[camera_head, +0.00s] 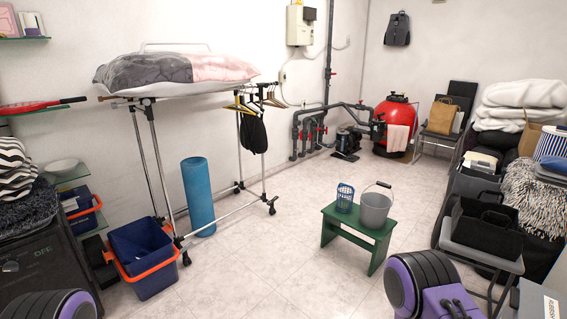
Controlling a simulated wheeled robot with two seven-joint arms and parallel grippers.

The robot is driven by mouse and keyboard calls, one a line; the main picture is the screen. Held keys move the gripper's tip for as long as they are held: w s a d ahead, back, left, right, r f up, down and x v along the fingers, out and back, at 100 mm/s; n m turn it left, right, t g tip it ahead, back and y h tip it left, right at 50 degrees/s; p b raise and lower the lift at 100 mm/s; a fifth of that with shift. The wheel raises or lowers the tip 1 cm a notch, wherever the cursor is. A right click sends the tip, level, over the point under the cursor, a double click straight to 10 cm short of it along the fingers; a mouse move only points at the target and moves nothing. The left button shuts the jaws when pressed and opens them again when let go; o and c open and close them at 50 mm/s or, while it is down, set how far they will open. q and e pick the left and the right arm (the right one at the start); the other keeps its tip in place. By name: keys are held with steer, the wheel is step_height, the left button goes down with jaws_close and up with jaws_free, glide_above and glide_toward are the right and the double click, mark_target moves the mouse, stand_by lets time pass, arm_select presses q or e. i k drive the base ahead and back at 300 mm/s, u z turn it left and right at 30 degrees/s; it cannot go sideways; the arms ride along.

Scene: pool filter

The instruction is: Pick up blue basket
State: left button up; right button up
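A small blue basket (345,198) with a perforated wall stands upright on the left part of a low green bench (338,222). A grey bucket (374,211) with a raised handle stands right beside it on the same bench. Two larger dark-blue bins with orange handles are also in view: one (143,257) is on the floor at the left, the other (82,205) is against the wall behind it. Purple and black parts of my two arms show at the bottom left and bottom right. Neither gripper's fingers are in view.
A rolling garment rack (155,172) with a pillow on top stands at the left, near a rolled blue mat (198,195). Tiled floor in front of the bench is clear.

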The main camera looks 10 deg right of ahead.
mark_target(342, 207)
steer(key=z, duration=0.8)
steer(key=i, duration=1.4)
steer(key=z, duration=0.6)
steer(key=i, duration=1.5)
steer(key=u, duration=0.5)
steer(key=i, duration=0.95)
steer(key=u, duration=0.25)
